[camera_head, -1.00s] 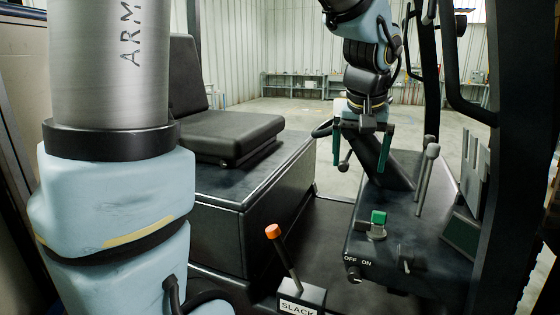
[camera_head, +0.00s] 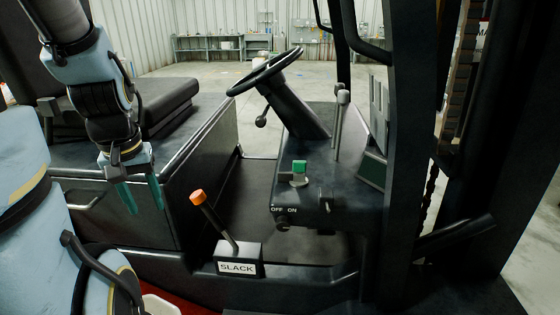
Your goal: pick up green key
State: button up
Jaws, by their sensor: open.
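The green key (camera_head: 299,168) sits upright on top of the dark console, a little above the "OFF ON" label. Its green head shows above a small pale base. My gripper (camera_head: 140,196) hangs at the left of the view with its two green fingers pointing down. The fingers are apart with nothing between them. The gripper is well to the left of the key, beside the seat box, and does not touch the key.
An orange-tipped lever (camera_head: 198,197) on a box marked SLACK stands between my gripper and the console. A steering wheel (camera_head: 264,72) and a tall lever (camera_head: 341,105) rise behind the key. A dark post (camera_head: 405,130) stands to the right.

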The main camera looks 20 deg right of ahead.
aim_at(299, 167)
jog(key=l+u, duration=0.1)
jog(key=u, duration=0.25)
jog(key=k+l+u, duration=0.1)
jog(key=u, duration=0.25)
jog(key=k+l+u, duration=0.1)
jog(key=u, duration=0.25)
jog(key=k+l+u, duration=0.3)
jog(key=k, duration=0.15)
jog(key=k+l+u, duration=0.25)
jog(key=k, duration=0.25)
jog(key=k+l, duration=0.1)
jog(key=k, duration=0.2)
